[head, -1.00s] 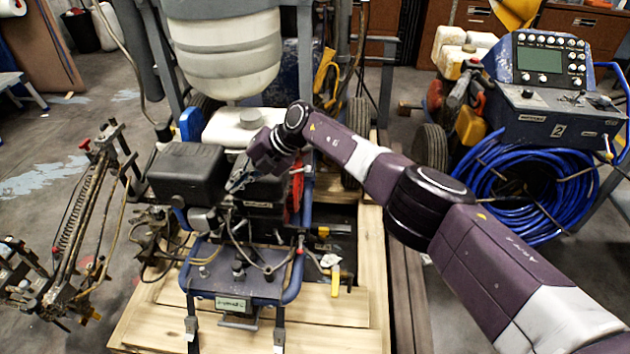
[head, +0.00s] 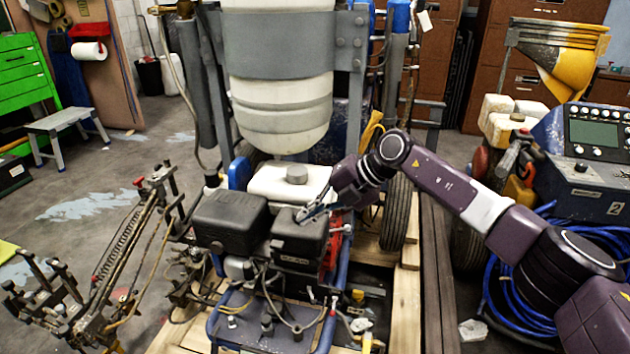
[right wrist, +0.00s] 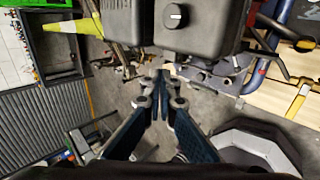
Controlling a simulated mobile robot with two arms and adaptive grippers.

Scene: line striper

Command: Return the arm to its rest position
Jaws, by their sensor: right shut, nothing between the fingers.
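My right arm (head: 440,185) comes in from the right in the head view. Its gripper (head: 303,217) is over the line striper's engine, in front of or above the right black box (head: 300,245). I cannot tell whether it touches the box. In the right wrist view the two fingers of this gripper (right wrist: 161,72) meet at their tips with nothing between them. The line striper has a white tank (head: 285,182), a left black box (head: 228,218) and a large translucent hopper (head: 278,105). My left gripper is not in view.
A second machine with a control panel (head: 597,135) and a blue hose (head: 515,300) stands at the right. A spring-and-rod assembly (head: 118,245) is at the left. Wooden planks (head: 408,290) lie under the striper. A small step stool (head: 62,122) stands at the back left on open floor.

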